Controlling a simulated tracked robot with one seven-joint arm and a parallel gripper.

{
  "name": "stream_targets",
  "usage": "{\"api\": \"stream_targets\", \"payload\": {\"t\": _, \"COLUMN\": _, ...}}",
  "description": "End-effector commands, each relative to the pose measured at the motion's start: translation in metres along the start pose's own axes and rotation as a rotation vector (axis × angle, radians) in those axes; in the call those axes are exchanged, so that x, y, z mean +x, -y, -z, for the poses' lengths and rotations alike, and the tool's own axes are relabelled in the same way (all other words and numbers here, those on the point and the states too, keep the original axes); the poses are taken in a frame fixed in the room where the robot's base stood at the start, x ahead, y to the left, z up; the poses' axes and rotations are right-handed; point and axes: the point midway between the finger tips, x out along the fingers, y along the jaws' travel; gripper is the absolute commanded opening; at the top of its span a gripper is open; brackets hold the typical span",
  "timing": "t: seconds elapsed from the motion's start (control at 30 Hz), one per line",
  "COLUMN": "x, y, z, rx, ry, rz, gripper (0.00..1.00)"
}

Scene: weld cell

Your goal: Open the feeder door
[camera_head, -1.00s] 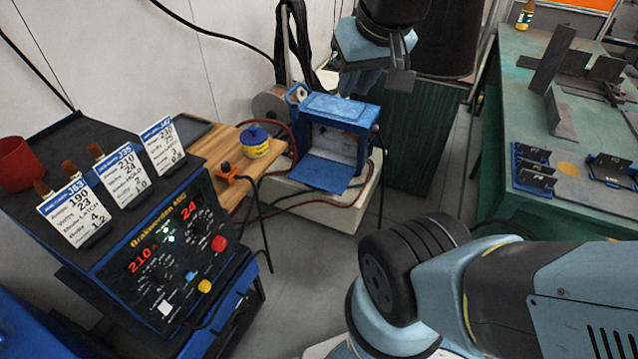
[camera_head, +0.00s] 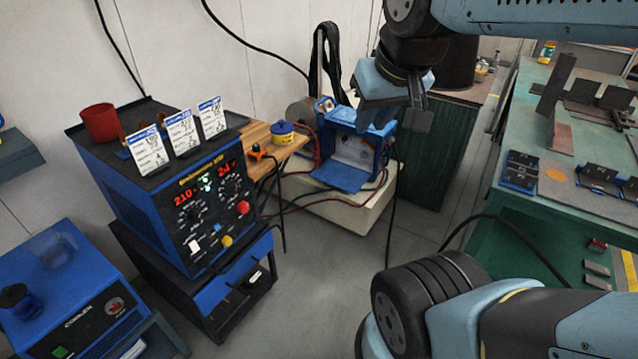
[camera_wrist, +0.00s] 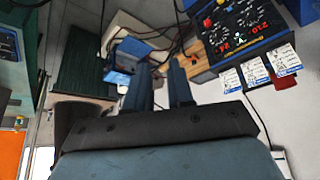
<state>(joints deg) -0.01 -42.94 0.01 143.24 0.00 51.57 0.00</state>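The feeder (camera_head: 375,135) is a blue box with a pale interior, low against the back wall. Its door (camera_head: 341,178) is folded down in front, so the box stands open. My gripper (camera_head: 394,118) hangs above and to the right of the feeder in the head view and covers part of its top right. In the wrist view the two fingers (camera_wrist: 160,68) stand apart with nothing between them. I see no contact with the door.
The feeder sits on a cream cabinet (camera_head: 350,212). A wooden shelf (camera_head: 262,136) with a yellow-and-blue tub (camera_head: 283,133) is left of it. A welding power source (camera_head: 215,200) with three cards stands at left, a green bench (camera_head: 560,215) at right. Cables cross the floor between.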

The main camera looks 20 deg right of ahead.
Motion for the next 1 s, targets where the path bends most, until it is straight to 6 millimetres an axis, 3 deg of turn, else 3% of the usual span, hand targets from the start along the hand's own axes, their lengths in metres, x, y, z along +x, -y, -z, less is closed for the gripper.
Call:
{"api": "stream_targets", "payload": {"t": 0.33, "x": 0.0, "y": 0.0, "z": 0.002, "rx": 0.002, "ry": -0.001, "rz": 0.0, "gripper": 0.22}}
{"api": "stream_targets", "payload": {"t": 0.47, "x": 0.005, "y": -0.001, "z": 0.017, "rx": 0.019, "ry": -0.014, "rz": -0.004, "gripper": 0.22}}
{"api": "stream_targets", "payload": {"t": 0.77, "x": 0.043, "y": -0.01, "z": 0.107, "rx": 0.126, "ry": -0.101, "rz": -0.018, "gripper": 0.22}}
{"api": "stream_targets", "payload": {"t": 1.0, "x": 0.09, "y": -0.019, "z": 0.183, "rx": 0.22, "ry": -0.184, "rz": -0.017, "gripper": 0.22}}
